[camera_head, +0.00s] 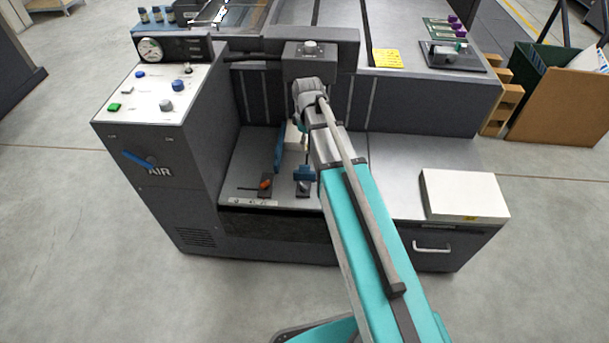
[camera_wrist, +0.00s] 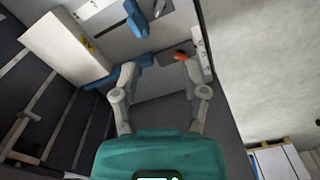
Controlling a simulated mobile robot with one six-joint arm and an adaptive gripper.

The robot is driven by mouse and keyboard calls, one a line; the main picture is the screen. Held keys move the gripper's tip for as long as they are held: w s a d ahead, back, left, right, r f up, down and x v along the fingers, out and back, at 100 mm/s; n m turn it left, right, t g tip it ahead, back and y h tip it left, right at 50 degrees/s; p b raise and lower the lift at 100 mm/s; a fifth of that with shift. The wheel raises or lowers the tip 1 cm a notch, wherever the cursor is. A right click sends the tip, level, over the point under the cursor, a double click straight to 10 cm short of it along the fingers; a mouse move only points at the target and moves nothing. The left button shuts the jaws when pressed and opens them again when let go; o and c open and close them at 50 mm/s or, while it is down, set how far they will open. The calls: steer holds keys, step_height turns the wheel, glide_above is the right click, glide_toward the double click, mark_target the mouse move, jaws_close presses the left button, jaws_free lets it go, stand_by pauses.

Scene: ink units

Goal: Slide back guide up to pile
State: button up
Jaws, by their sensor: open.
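A small blue upright guide (camera_head: 303,174), which I take for the back guide, stands on a slotted plate at the front of the feed bay. It also shows in the wrist view (camera_wrist: 137,19). The white pile (camera_head: 295,136) stands behind it, partly hidden by my arm; the wrist view shows the pile (camera_wrist: 68,48) apart from this guide. A longer blue guide plate (camera_head: 279,150) stands along the pile's left side. My gripper (camera_wrist: 160,68) is open and empty in the wrist view, its left finger overlapping the long plate. My arm hides the gripper in the head view.
An orange-tipped lever (camera_head: 265,184) sits left of the small guide; in the wrist view the lever (camera_wrist: 181,56) is by my right fingertip. The control cabinet (camera_head: 160,150) borders the bay on the left. A white block (camera_head: 463,194) lies on the right ledge.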

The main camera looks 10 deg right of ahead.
mark_target(305, 165)
steer(key=w+f+n+b, duration=0.4)
steer(key=w+f, duration=0.1)
steer(key=w, duration=0.1)
steer(key=shift+w+d+f, duration=0.25)
steer(key=shift+d+f, duration=0.1)
steer(key=shift+f, duration=0.1)
step_height(305, 165, down, 14)
steer(key=b, duration=1.4)
steer(key=shift+r, duration=0.2)
steer(key=shift+c, duration=0.2)
jaws_close()
